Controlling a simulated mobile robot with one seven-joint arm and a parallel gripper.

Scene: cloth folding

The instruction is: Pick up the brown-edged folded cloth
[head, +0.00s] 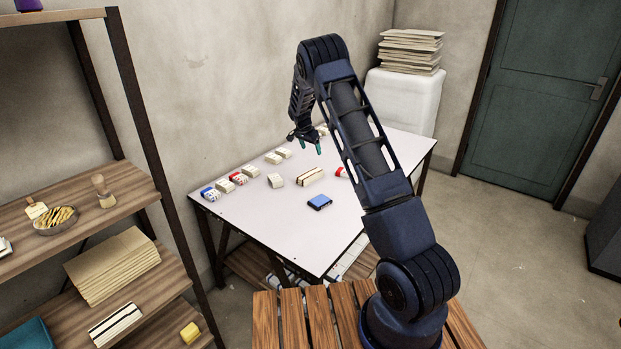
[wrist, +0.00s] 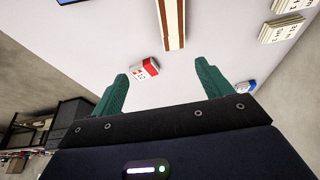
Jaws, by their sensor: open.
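The brown-edged folded cloth (head: 309,177) is a long cream bundle with a brown strip, lying flat on the white table (head: 260,227). It also shows at the top centre of the wrist view (wrist: 172,20), cut off by the upper edge. My gripper (head: 306,144) hangs above the table toward its far side, behind the cloth in the head view. Its teal fingers are apart and empty in the wrist view (wrist: 163,71). The cloth lies beyond the fingertips there, not between them.
A red-and-white item (wrist: 146,69) lies on the table within the finger gap in the wrist view. A blue item (head: 319,202) lies near the cloth. Several small cream, red and blue bundles line the wall side. A shelf (head: 130,195) stands at left. The table's front is clear.

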